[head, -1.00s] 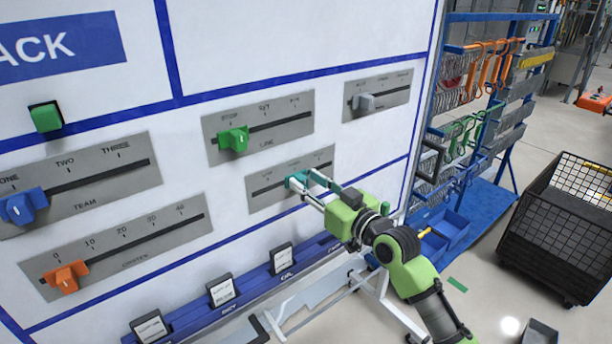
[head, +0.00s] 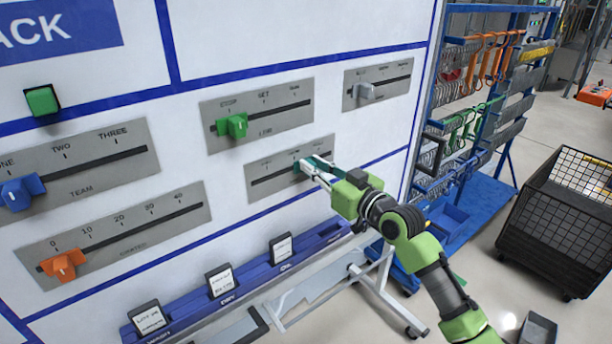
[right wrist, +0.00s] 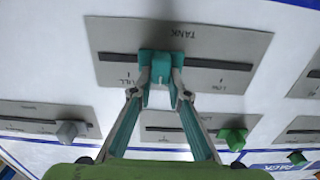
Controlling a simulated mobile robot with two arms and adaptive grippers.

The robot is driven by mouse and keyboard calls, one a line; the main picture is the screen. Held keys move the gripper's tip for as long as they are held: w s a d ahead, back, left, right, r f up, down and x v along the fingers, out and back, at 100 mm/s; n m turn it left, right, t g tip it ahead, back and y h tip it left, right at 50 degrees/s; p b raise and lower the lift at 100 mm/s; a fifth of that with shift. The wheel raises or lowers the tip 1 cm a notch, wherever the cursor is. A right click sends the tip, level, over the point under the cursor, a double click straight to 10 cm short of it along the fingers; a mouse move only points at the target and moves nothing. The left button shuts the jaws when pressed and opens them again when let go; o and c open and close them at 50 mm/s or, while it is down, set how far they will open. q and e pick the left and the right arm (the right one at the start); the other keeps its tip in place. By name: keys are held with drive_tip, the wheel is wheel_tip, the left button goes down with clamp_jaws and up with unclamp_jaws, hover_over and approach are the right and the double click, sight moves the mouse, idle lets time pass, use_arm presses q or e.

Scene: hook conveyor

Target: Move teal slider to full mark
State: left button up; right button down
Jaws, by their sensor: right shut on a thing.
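The teal slider (head: 299,168) sits on a horizontal slot in a grey plate (head: 262,191), right of the slot's middle in the head view. In the right wrist view the teal slider (right wrist: 160,66) is between the FULL label, partly covered on the left, and the LOW label on the right; the plate (right wrist: 225,42) reads TANK upside down. My right gripper (head: 312,168) is shut on the slider; its fingers (right wrist: 160,88) are on either side of the knob. The label behind the knob is hidden. My left gripper is not in view.
A green slider (head: 236,125) and a grey slider (head: 366,91) are on plates above. Blue (head: 20,191) and orange (head: 64,264) sliders are left. A blue ledge with cards (head: 240,290) runs below. A hook rack (head: 480,130) and black mesh cart (head: 560,220) stand right.

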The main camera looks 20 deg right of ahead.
drive_tip(key=d+b, duration=0.1)
drive_tip(key=w+d, duration=0.1)
drive_tip(key=d, duration=0.1)
drive_tip(key=d+b, duration=0.1)
drive_tip(key=shift+w+d+f+b, duration=0.2)
drive_tip(key=shift+w+f+b, duration=0.05)
drive_tip(key=shift+w+b, duration=0.1)
drive_tip(key=shift+d+r, duration=0.2)
drive_tip(key=shift+r, duration=0.15)
drive_tip(key=c, duration=1.9)
unclamp_jaws()
drive_tip(key=shift+w+d, duration=0.1)
drive_tip(key=shift+d, duration=0.05)
drive_tip(key=shift+s, duration=0.2)
drive_tip(key=v, duration=1.1)
drive_tip(key=shift+s+d, duration=0.15)
drive_tip(key=shift+s, duration=0.15)
